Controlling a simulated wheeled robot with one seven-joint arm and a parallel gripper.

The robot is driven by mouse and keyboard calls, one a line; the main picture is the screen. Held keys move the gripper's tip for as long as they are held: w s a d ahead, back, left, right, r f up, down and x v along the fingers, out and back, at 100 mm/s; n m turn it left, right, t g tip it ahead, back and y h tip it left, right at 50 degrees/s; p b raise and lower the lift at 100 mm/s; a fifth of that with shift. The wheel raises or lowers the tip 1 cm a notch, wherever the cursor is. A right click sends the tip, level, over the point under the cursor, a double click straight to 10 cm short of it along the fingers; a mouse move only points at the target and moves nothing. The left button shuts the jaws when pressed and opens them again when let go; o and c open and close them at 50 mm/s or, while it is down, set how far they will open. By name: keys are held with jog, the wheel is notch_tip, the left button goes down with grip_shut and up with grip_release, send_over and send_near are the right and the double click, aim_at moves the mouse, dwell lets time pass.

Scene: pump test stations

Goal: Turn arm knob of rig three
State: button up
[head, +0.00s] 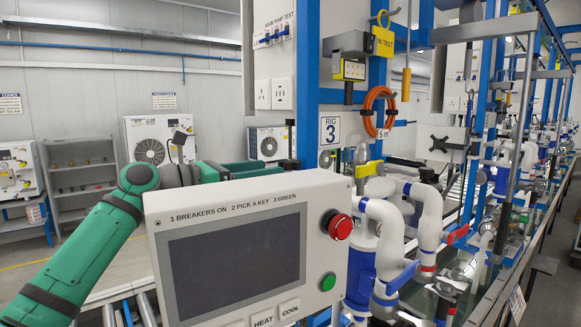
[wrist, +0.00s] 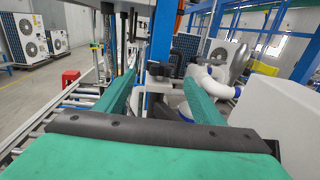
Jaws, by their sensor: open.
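In front stands a white control panel (head: 175,222) with a dark screen, a red mushroom button (head: 338,227), a green button (head: 327,281) and keys marked HEAT and COOL. I cannot make out any knob labelled arm. In the head view my green arm reaches behind the panel's top edge, and its end is partly hidden. In the wrist view my gripper (wrist: 162,92) is open, with two green fingers wide apart and nothing between them. A blue post stands beyond the fingers.
White pipes (head: 385,225) with blue and red valve handles stand right of the panel. They also show close to the right finger in the wrist view (wrist: 212,84). A coiled orange hose (head: 379,108) hangs above.

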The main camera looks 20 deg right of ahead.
aim_at(291, 166)
jog(key=x, duration=0.8)
jog(key=shift+d, duration=0.1)
jog(key=shift+c, duration=0.7)
jog(key=c, duration=0.9)
